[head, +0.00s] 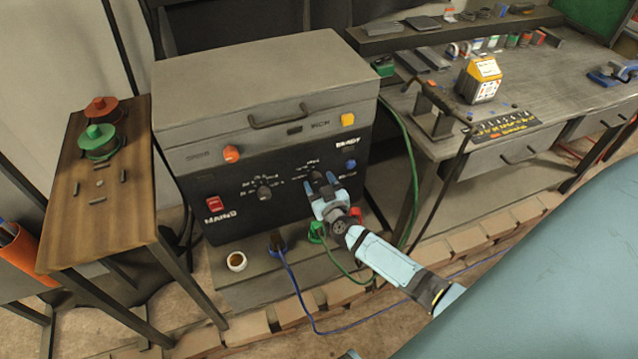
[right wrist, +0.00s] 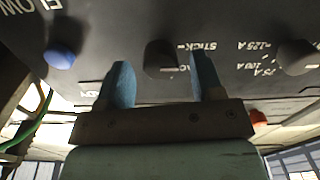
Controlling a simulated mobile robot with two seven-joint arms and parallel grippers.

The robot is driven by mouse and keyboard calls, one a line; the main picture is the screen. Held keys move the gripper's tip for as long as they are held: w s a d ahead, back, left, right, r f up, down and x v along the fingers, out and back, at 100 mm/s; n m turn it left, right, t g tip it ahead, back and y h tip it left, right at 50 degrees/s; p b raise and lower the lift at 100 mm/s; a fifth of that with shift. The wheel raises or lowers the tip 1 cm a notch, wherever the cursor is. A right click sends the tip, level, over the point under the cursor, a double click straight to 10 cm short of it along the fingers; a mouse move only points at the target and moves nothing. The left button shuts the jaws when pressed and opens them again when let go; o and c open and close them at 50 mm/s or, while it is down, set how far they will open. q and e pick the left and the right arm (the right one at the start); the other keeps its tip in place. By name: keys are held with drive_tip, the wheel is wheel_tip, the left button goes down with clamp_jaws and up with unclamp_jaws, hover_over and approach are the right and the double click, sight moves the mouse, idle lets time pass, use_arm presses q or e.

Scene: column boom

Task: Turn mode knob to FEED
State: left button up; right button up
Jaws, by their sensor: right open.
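The mode knob (right wrist: 160,58) is a dark knob with a STICK label beside it on the black panel. In the right wrist view it sits between and just beyond my fingertips; I cannot see a gap or contact clearly, nor read its pointer or a FEED label. My right gripper (head: 320,183) is open in front of the panel, its fingers on either side of the knob, and it also shows in the right wrist view (right wrist: 158,85). In the head view the gripper partly hides the knob (head: 316,176). My left gripper is not in view.
Blue and green cables (head: 290,275) hang below. A wooden side table (head: 110,215) stands left, a workbench (head: 555,85) right.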

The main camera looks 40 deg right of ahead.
drive_tip(key=shift+w+d, duration=0.1)
drive_tip(key=shift+w, duration=0.2)
drive_tip(key=c, duration=0.9)
